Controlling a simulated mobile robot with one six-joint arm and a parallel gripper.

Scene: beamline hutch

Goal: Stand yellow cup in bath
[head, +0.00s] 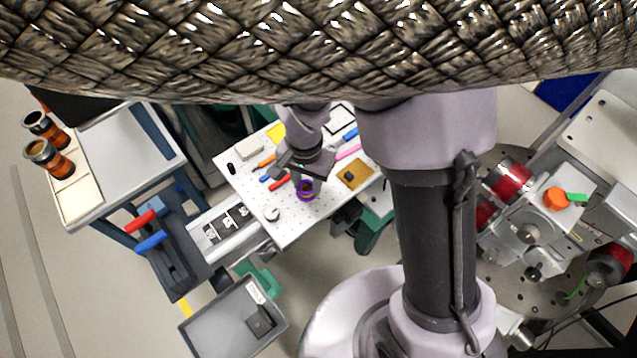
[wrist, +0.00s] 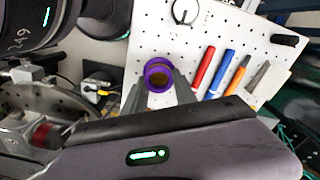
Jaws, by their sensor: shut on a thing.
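My gripper (head: 304,176) is over the white perforated board, shut on a round purple-rimmed cup (head: 305,194). In the wrist view the cup (wrist: 158,64) sits between my two fingers (wrist: 160,92), with a brownish-yellow inside. Its rim faces the camera; I cannot tell whether its base touches the board. I see no cup that is plainly yellow outside. No thing is clearly marked as the bath; a grey open tray (head: 205,331) with a white label and a dark block inside is at lower left.
Two amber jars (head: 50,158) stand on the left cart. A dark slotted block (head: 228,223) lies left of the board. Round-table equipment fills the right.

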